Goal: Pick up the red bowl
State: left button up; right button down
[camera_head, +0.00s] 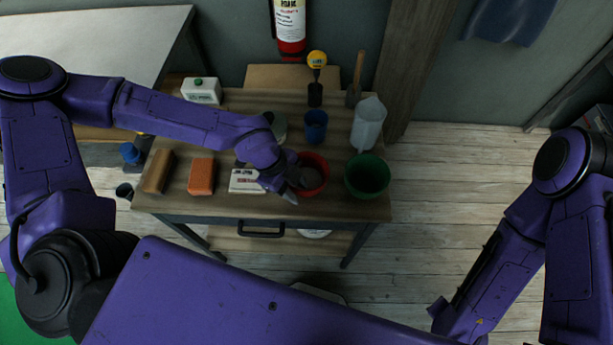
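The red bowl (321,163) stands on the wooden worktable (215,213), towards its front right of centre. It seems to hold something grey, partly hidden by my gripper. My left gripper (295,191) is at the left side of the bowl, with its fingers over or against the near-left rim. The fingers are small and dark here, so I cannot tell whether they are open or closed on the rim. My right arm (499,262) is at the right, away from the table, and its gripper is out of view.
A white package (245,181), an orange block (201,176) and a brown block (158,171) lie to the left. A blue cup (315,126) and a translucent jug (368,124) stand behind.

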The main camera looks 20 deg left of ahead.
pick_arm(q)
grip_shut()
